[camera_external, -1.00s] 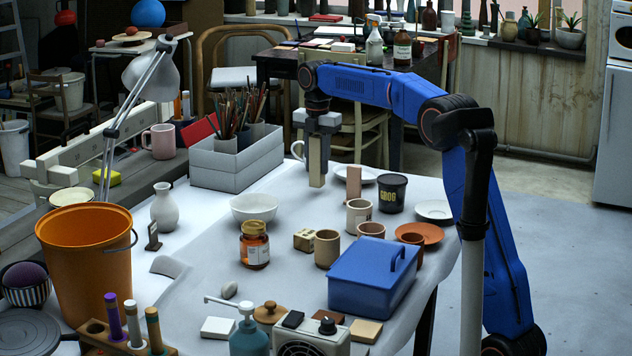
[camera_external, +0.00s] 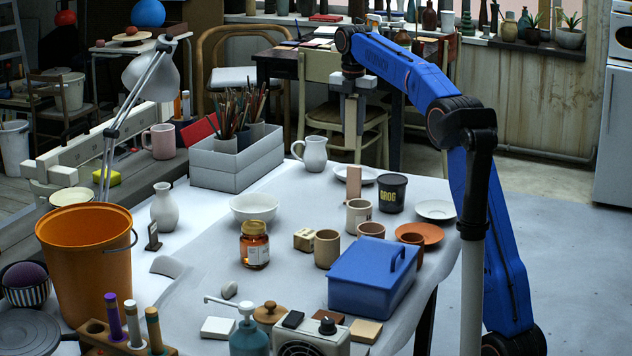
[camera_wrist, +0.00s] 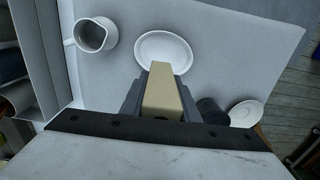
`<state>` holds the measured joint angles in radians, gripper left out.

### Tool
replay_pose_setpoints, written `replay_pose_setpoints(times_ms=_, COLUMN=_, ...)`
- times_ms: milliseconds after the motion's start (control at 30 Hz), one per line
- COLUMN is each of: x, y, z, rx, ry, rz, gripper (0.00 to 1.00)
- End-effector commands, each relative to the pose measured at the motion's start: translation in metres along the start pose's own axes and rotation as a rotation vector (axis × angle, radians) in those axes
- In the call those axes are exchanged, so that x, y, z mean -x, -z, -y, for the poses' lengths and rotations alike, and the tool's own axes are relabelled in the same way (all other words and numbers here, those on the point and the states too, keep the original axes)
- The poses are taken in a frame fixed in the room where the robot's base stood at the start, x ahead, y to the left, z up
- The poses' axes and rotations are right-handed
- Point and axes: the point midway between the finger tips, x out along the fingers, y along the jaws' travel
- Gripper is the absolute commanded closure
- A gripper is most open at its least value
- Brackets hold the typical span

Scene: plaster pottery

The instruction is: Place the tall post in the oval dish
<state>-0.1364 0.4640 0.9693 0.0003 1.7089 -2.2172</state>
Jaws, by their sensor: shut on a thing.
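My gripper (camera_external: 353,98) is shut on the tall post, a beige square-sided bar (camera_external: 351,120) that hangs upright. In the wrist view the post (camera_wrist: 163,92) sits between the two grey fingers. The oval dish, white and shallow, stands on the far part of the table (camera_external: 370,180). In the external view a pinkish block stands in front of part of it. In the wrist view the oval dish (camera_wrist: 150,62) lies just beyond the post's end, and the post covers part of its near rim. The post is held above the table, apart from the dish.
The pinkish upright block (camera_external: 353,184), the black GROG tub (camera_external: 391,193) and a round white saucer (camera_external: 435,210) stand near the dish. A white pitcher (camera_external: 314,154) is to its left. Beige cups and a blue box (camera_external: 372,283) are nearer the front.

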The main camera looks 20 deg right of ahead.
Motion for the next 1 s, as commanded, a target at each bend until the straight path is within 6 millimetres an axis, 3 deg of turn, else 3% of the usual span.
replay_pose_setpoints(times_ms=167, x=-0.009, y=-0.013, z=0.009, rx=0.002, ry=0.0, rz=0.0, gripper=1.0)
replay_pose_setpoints(times_ms=400, x=-0.047, y=-0.012, z=0.008, rx=0.003, ry=0.001, rz=-0.001, gripper=1.0)
replay_pose_setpoints(times_ms=667, x=-0.064, y=-0.012, z=0.007, rx=0.003, ry=-0.001, rz=0.0, gripper=1.0)
replay_pose_setpoints(times_ms=1000, x=-0.1, y=-0.012, z=0.007, rx=0.003, ry=0.0, rz=0.0, gripper=1.0)
